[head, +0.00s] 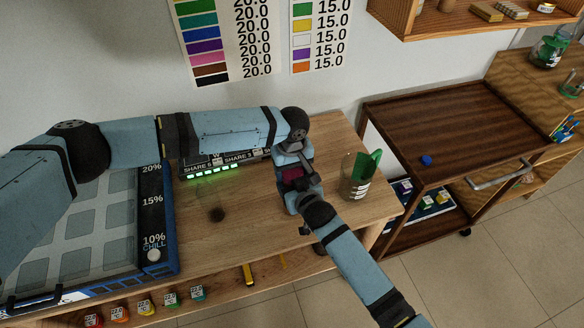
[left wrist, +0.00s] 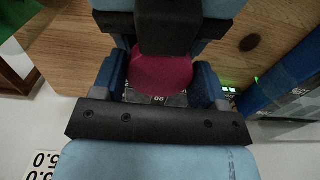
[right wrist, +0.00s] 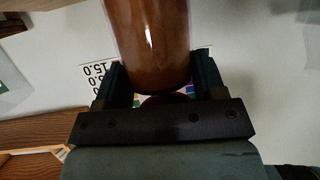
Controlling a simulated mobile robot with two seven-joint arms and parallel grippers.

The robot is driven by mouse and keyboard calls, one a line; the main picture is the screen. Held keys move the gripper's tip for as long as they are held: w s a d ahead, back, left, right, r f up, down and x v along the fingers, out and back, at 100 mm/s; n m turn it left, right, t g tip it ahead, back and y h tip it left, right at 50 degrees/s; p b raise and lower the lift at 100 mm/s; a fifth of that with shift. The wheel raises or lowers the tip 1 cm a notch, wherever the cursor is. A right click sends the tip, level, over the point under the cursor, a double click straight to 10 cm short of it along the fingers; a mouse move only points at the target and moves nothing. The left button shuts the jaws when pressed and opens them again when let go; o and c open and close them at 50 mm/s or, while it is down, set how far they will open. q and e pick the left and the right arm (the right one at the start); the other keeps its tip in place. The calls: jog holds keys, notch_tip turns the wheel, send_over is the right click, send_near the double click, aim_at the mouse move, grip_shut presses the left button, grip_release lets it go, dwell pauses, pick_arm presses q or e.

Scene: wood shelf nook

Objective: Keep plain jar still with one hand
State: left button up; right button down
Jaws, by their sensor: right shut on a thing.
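The plain jar shows in the right wrist view as a glossy brown body (right wrist: 150,42) between the fingers of my right gripper (right wrist: 158,82), which is shut on it. Its round crimson lid (left wrist: 160,75) shows in the left wrist view between the fingers of my left gripper (left wrist: 161,86). These fingers stand on either side of the lid and look open; whether they touch it is hard to tell. In the head view both grippers meet above the wooden table, and only a small dark red patch (head: 292,174) shows between them. The jar's body is hidden there.
A glass jar with green (head: 358,180) stands close to the right on the table. A blue-edged panel marked with percentages (head: 155,215) fills the left. A strip with green lights (head: 213,172) lies behind. A dark wooden cart (head: 450,130) stands right. The table's front middle is mostly clear.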

pick_arm(q)
jog(key=c, duration=0.5)
jog(key=o, duration=1)
jog(key=shift+r, duration=2.3)
jog(key=shift+o, duration=1.1)
